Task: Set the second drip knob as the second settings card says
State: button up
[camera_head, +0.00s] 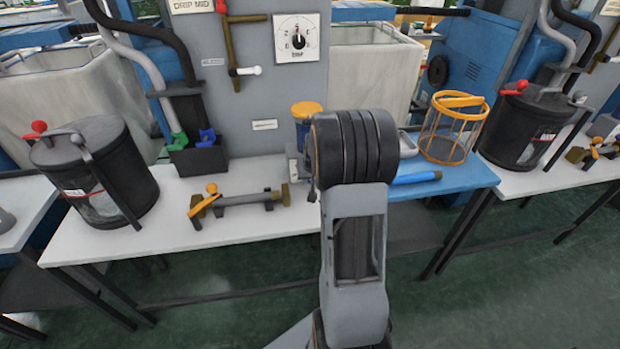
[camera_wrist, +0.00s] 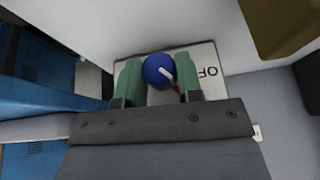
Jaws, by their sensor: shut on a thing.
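In the wrist view my gripper (camera_wrist: 160,78) has its two green fingertips on either side of a round blue knob (camera_wrist: 155,68), shut on it. The knob carries a white pointer line toward the lower right, with a small red tip beyond it. It sits on a pale plate (camera_wrist: 205,72), where upside-down letters "OF" show; the rest of the lettering is hidden. In the head view my arm hides the gripper and this knob. A card reading "DRIP MID" (camera_head: 192,6) is cut off at the top of the grey panel.
A white dial (camera_head: 297,38) is on the grey panel. A yellow-topped jar (camera_head: 305,110) stands by my arm. A wire basket (camera_head: 453,130) is on the blue table (camera_head: 450,178).

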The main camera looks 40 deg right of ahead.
jog(key=c, duration=0.3)
jog(key=shift+f, duration=0.1)
jog(key=b, duration=0.1)
jog(key=y+b, duration=0.1)
jog(key=b, duration=0.1)
jog(key=shift+d+f+t+y, duration=0.1)
jog(key=shift+f+t+y, duration=0.2)
jog(key=shift+t, duration=0.1)
jog(key=m+t+y+b, duration=0.1)
jog(key=y+b, duration=0.1)
jog(key=b, duration=0.2)
jog(key=shift+s+d+f+b, duration=0.1)
jog(key=shift+d+b, duration=0.05)
jog(key=shift+b, duration=0.15)
jog(key=t+y+b, duration=0.1)
jog(key=y+b, duration=0.1)
jog(key=b, duration=0.1)
jog(key=shift+s+d, duration=0.1)
jog(key=shift+m+t+y+b, duration=0.7)
jog(key=shift+t+y+b, duration=0.4)
jog(key=shift+y+b, duration=0.4)
jog(key=shift+r+y, duration=0.2)
jog(key=shift+y, duration=0.1)
